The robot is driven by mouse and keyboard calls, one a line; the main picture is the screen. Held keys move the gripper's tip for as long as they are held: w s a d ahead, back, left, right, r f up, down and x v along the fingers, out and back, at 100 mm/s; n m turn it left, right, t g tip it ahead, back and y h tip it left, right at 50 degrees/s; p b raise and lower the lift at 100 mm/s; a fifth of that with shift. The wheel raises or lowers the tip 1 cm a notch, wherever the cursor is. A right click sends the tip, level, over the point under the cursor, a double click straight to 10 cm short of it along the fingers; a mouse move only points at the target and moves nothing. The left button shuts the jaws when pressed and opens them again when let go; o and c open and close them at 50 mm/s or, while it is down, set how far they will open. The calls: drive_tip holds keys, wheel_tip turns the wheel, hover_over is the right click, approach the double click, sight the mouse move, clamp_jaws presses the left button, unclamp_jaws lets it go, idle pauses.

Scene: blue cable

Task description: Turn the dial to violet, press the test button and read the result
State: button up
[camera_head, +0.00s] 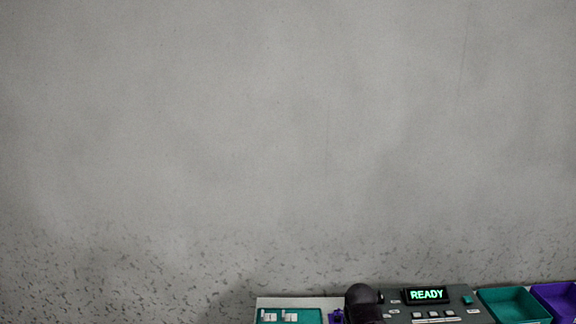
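A dark grey test panel (480,312) shows at the bottom edge, right of the middle, cut off by the picture's lower edge. Its small display (427,295) reads READY in green letters. Below the display is a row of small pale keys (433,314), with labels too small to read. A small teal square (467,300) sits on the panel, right of the display. I cannot make out the dial, and I cannot tell which key is the test button. A dark rounded shape (363,302) covers the panel's left end. My gripper's fingers are not in view.
A teal bin (512,303) and a purple bin (558,299) stand right of the panel. A teal tray with white pieces (306,315) lies to its left, with a small purple object (337,316) between. A bare grey wall (250,140) fills the rest.

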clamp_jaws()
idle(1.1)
